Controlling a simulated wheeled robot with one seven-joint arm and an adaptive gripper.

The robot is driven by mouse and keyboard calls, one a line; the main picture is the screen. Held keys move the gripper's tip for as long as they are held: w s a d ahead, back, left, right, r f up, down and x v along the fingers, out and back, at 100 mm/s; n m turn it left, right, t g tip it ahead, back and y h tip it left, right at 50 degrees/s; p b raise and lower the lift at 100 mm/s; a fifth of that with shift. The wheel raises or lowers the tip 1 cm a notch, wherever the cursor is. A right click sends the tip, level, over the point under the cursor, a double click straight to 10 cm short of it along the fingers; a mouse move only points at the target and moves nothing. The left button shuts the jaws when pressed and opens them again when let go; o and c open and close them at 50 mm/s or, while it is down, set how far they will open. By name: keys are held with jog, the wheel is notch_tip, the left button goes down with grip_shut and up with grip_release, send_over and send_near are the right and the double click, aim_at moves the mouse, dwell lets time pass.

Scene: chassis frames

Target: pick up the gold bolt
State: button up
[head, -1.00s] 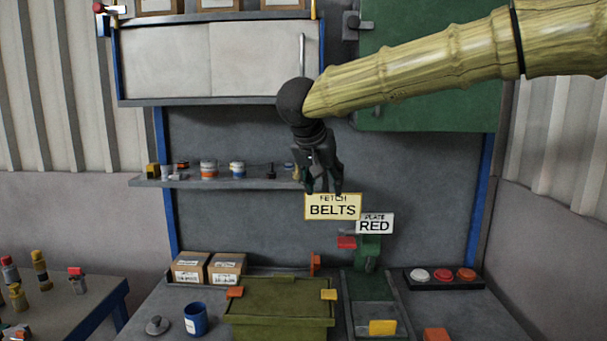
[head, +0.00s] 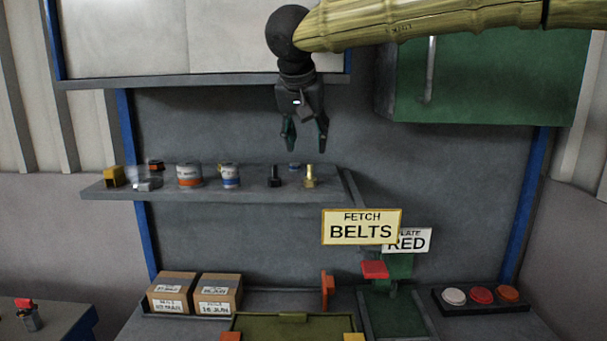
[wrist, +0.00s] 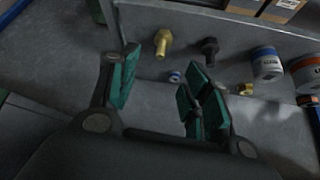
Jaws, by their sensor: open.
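The gold bolt (head: 310,178) stands upright, head down, near the right end of the grey wall shelf (head: 105,188). In the wrist view the gold bolt (wrist: 162,42) shows beyond the fingers, toward the top. My gripper (head: 304,138) points down above the right part of the shelf, fingers apart and empty. In the head view its tips are a little above the bolt, and a gap shows between them.
A black bolt (head: 274,176) stands just left of the gold one. A small blue-topped part (head: 295,165) lies behind them. Tins with blue (head: 230,176) and orange (head: 189,175) bands stand farther left. The cabinet (head: 200,40) overhangs above. A BELTS sign (head: 361,227) is below right.

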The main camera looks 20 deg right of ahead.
aim_at(310, 165)
jog(key=x, duration=0.5)
jog(key=shift+w+d+r+p, duration=0.1)
jog(key=shift+w+d+p, duration=0.1)
jog(key=shift+p, duration=0.2)
jog(key=shift+s, duration=0.15)
jog(key=x, duration=0.1)
jog(key=p+x, duration=0.1)
jog(key=x, duration=0.2)
jog(key=shift+w+a, duration=0.2)
jog(key=shift+w, duration=0.05)
jog(key=shift+w+d+f+p, duration=0.15)
jog(key=shift+f+p, duration=0.15)
jog(key=shift+f, duration=0.3)
grip_shut()
